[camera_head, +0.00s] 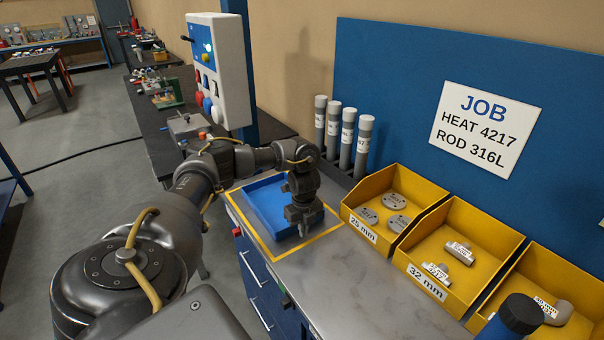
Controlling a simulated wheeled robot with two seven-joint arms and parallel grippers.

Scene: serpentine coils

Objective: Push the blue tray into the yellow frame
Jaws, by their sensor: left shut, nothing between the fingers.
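The blue tray (262,219) lies flat on the grey metal bench and looks empty where its floor shows. The yellow frame (302,245) is an outline on the bench top. Its near and left lines show around the tray; I cannot tell whether the tray's far side is inside it. My left gripper (303,230) points down at the tray's right side, shut and empty. It and its wrist hide the tray's right end, so I cannot tell whether they touch. My right gripper is not in view.
Yellow bins (371,240) with metal parts stand to the right. Labelled grey rods (347,139) stand upright behind the tray. A white control box (219,70) hangs on a blue post at the back left. The bench in front of the bins (345,285) is clear.

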